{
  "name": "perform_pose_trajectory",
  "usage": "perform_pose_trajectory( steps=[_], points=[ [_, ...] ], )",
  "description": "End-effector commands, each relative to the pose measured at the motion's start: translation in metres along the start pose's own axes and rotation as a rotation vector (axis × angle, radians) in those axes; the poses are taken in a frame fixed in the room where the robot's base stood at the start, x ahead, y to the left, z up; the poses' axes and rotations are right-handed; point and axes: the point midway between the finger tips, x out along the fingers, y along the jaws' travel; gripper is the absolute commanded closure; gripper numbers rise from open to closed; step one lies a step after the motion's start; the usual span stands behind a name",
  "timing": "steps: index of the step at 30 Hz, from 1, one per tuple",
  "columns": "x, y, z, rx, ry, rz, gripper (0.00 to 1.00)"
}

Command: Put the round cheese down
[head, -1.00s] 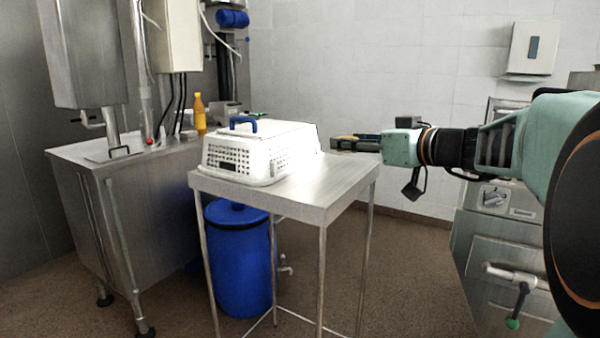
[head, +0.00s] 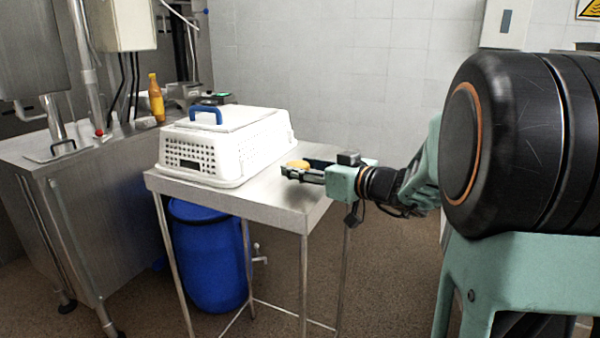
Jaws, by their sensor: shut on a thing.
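The round cheese (head: 298,164) is a small yellow-orange piece between the fingertips of my gripper (head: 296,169), partly hidden by the near finger. My gripper is shut on it, over the right part of the steel table (head: 270,201). It points left, towards the white basket. I cannot tell whether the cheese touches the table top or hangs just above it.
The table's front right top is bare. A blue barrel (head: 207,262) stands below. A steel counter (head: 85,190) with an orange bottle (head: 157,99) is at left.

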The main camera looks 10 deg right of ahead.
Motion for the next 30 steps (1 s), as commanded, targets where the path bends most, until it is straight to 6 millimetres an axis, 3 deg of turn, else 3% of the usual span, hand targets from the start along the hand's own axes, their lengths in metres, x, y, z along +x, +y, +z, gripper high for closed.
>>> perform_pose_trajectory(
  steps=[1,4,20,21,26,30],
  points=[
    [0.001,-0.001,0.011,0.004,-0.001,0.001,0.84],
    [0.002,-0.003,0.018,0.002,0.000,0.001,0.84],
    [0.003,-0.003,0.022,-0.001,0.001,0.002,0.84],
    [0.003,-0.003,0.021,-0.001,0.001,0.002,0.57],
    [0.002,-0.003,0.020,0.000,0.000,0.002,0.41],
    [0.002,-0.003,0.021,0.001,0.000,0.002,0.41]
  ],
)
